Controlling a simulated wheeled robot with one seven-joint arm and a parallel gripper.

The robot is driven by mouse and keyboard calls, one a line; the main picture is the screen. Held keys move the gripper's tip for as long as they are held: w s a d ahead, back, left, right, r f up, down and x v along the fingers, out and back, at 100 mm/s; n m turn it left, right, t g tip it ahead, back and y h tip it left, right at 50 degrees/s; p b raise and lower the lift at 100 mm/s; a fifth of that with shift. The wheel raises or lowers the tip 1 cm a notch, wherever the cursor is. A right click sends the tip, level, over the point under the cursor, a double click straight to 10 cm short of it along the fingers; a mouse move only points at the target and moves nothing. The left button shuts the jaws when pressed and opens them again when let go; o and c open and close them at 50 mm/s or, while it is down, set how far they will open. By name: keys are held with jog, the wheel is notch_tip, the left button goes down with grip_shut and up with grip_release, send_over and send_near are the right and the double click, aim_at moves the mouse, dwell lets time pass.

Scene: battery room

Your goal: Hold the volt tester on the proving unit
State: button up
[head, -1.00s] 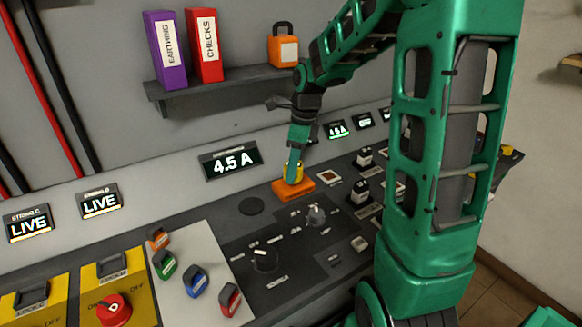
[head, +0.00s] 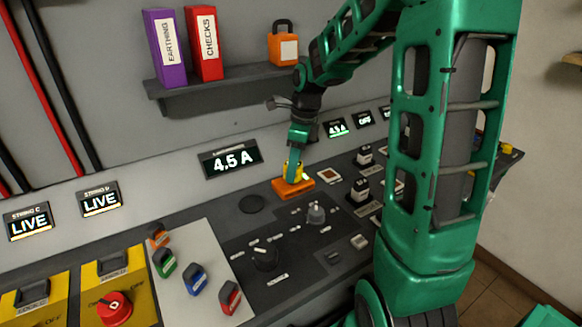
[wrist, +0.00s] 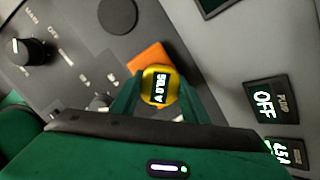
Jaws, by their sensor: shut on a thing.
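The volt tester (wrist: 161,86) is yellow with a small dark display that reads about 50.0 V in the wrist view. My gripper (head: 293,174) is shut on it, one finger on each side. The tester also shows in the head view (head: 299,169), partly hidden by my gripper. The proving unit (head: 293,190) is an orange block on the dark bench top, directly under the tester. Its orange edge shows behind the tester in the wrist view (wrist: 149,57). The tester appears to stand on the block; the contact itself is hidden.
A display (head: 230,159) on the back wall reads 4.5 A. A shelf (head: 215,90) with two binders and an orange padlock is above. Coloured padlocks (head: 197,280) lie on a pale plate at front left. Knobs (head: 265,258) and black switches (head: 360,188) stand near the block.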

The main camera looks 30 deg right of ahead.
dwell(0.4)
jog(key=shift+r, duration=3.45)
